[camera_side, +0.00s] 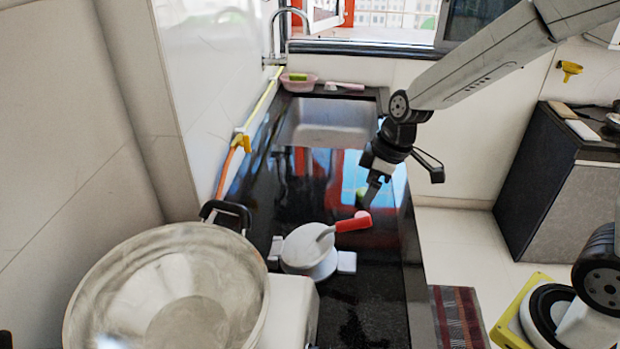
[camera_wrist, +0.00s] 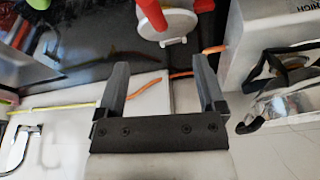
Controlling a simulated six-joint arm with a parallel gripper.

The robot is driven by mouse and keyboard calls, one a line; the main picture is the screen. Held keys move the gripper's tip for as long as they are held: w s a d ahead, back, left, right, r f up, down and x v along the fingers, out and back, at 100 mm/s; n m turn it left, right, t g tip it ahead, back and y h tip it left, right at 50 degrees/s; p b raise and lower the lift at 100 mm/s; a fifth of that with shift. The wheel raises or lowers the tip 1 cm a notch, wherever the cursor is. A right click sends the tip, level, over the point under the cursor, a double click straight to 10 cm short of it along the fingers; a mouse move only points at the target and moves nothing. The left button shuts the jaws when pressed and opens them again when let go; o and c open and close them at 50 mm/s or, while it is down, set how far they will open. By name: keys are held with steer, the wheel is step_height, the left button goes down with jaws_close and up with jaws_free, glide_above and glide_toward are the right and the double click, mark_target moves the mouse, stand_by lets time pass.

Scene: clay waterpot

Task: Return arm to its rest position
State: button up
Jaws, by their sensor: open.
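My gripper (camera_side: 368,198) hangs from the arm above the dark counter in the side view, beyond the white pot. In the wrist view my gripper (camera_wrist: 160,72) has its two fingers spread apart, with nothing held between them. A white pot (camera_side: 304,247) stands on the counter, and a red-handled utensil (camera_side: 351,222) rests in or across it. In the wrist view part of the white pot (camera_wrist: 178,22) and the red handle (camera_wrist: 152,14) show at the top edge. My gripper is apart from both.
A large metal pan (camera_side: 168,290) stands at the front left. A sink (camera_side: 328,122) and a faucet (camera_side: 283,38) are at the back. An orange and yellow hose (camera_side: 240,141) runs along the left wall. The dark counter (camera_side: 370,305) is clear at the front right.

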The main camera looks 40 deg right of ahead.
steer(key=s+d+f+m+h, duration=0.1)
steer(key=s+d+f+m, duration=0.1)
steer(key=s+m, duration=0.5)
steer(key=s+f, duration=0.1)
steer(key=s, duration=0.2)
steer(key=shift+d+h, duration=0.3)
steer(key=shift+h, duration=0.1)
steer(key=shift+w, duration=0.1)
steer(key=c, duration=0.8)
steer(key=shift+w+r, duration=0.1)
steer(key=shift+w, duration=0.1)
steer(key=c, duration=0.4)
steer(key=shift+w+a, duration=0.1)
steer(key=shift+w, duration=0.15)
steer(key=w+a+r+n+g, duration=0.1)
steer(key=w+a, duration=0.1)
steer(key=w, duration=0.4)
steer(key=w+a+r+n+g, duration=0.1)
steer(key=w+a+r, duration=0.1)
steer(key=w, duration=0.4)
steer(key=shift+n, duration=0.4)
steer(key=shift+f, duration=0.1)
steer(key=shift+f, duration=3.15)
